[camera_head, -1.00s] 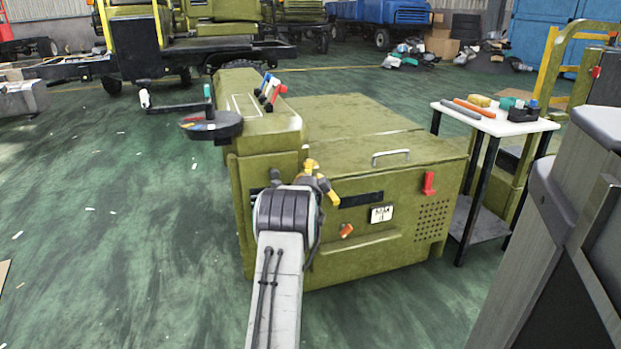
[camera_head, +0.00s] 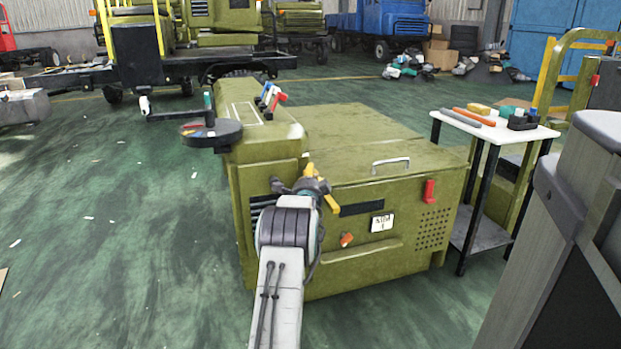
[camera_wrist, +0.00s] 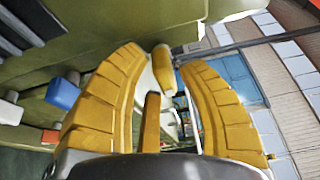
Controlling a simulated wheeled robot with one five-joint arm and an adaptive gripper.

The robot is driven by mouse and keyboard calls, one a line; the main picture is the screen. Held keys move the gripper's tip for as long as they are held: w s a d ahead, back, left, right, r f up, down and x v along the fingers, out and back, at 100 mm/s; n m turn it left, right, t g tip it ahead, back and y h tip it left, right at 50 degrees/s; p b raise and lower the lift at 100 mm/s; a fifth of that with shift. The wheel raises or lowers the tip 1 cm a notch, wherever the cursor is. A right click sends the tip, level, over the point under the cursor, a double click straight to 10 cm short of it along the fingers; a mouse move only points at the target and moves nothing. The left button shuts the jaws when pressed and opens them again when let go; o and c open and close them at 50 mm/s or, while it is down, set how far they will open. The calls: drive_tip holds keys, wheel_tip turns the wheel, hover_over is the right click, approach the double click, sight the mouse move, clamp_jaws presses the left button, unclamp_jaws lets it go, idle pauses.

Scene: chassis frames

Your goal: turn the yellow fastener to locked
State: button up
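In the head view my gripper (camera_head: 322,186) is at the upper left of the green machine's front panel (camera_head: 410,215), its yellow fingers spread. In the wrist view my gripper (camera_wrist: 160,60) shows two thick yellow fingers standing apart. A small yellow piece (camera_wrist: 163,70) shows between their tips; I cannot tell whether it is the fastener or whether a finger touches it. A brownish-yellow bar (camera_wrist: 150,122) stands between the fingers, lower in the picture. No yellow fastener is clearly seen in the head view; my wrist hides part of the panel. A small orange piece (camera_head: 346,239) is on the panel.
The machine has a grey top handle (camera_head: 390,164), a red handle (camera_head: 429,192) and coloured levers (camera_head: 268,96). A side table (camera_head: 495,130) with tools stands right of it. A large grey body (camera_head: 560,230) fills the right foreground. The floor at left is mostly clear.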

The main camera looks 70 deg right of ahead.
clamp_jaws()
drive_tip(key=shift+m+y, duration=0.3)
drive_tip(key=shift+m, duration=0.4)
drive_tip(key=shift+o, duration=0.3)
unclamp_jaws()
drive_tip(key=shift+a, duration=0.1)
drive_tip(key=v, duration=1.1)
drive_tip(key=shift+a, duration=0.4)
drive_tip(key=shift+o, duration=0.2)
